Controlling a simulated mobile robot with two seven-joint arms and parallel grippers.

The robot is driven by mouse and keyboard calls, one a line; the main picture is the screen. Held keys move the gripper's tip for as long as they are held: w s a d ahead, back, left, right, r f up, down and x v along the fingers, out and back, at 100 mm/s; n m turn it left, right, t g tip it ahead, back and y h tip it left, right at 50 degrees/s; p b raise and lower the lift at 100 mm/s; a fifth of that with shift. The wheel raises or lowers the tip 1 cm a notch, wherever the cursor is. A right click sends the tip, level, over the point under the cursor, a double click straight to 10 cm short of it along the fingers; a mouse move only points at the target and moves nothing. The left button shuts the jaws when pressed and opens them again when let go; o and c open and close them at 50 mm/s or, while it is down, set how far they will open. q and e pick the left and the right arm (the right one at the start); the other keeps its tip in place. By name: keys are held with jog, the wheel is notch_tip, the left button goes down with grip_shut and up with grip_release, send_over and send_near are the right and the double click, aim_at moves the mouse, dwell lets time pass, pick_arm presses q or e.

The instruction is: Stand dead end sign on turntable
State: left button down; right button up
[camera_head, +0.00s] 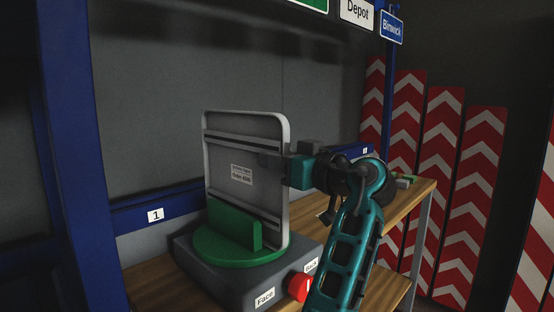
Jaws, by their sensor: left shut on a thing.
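A grey-backed sign (243,150) with rounded corners stands upright on the green turntable (215,250) in the camera_head view. Its back faces me, so I cannot see what its face reads. Rails cross its back, and a small label sits at its middle. A green block (234,228) on the turntable stands in front of the sign's lower part. My left gripper (288,170) is at the sign's right edge, shut on it. The fingertips are partly hidden by the sign and the gripper body. My right gripper is not in view.
The turntable's grey base (222,284) carries labels and a red button (299,287) at its front right corner. It rests on a wooden bench (150,285). Red and white chevron boards (440,180) stand at the right. A blue post (80,150) stands at the left.

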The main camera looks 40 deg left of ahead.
pick_arm(q)
jog(key=c, duration=0.9)
grip_release()
jog(key=shift+c, duration=0.2)
jog(key=shift+f, duration=0.1)
jog(key=shift+f, duration=0.1)
jog(key=d, duration=0.8)
jog(key=s+d, duration=0.1)
jog(key=d, duration=0.4)
jog(key=shift+s, duration=0.1)
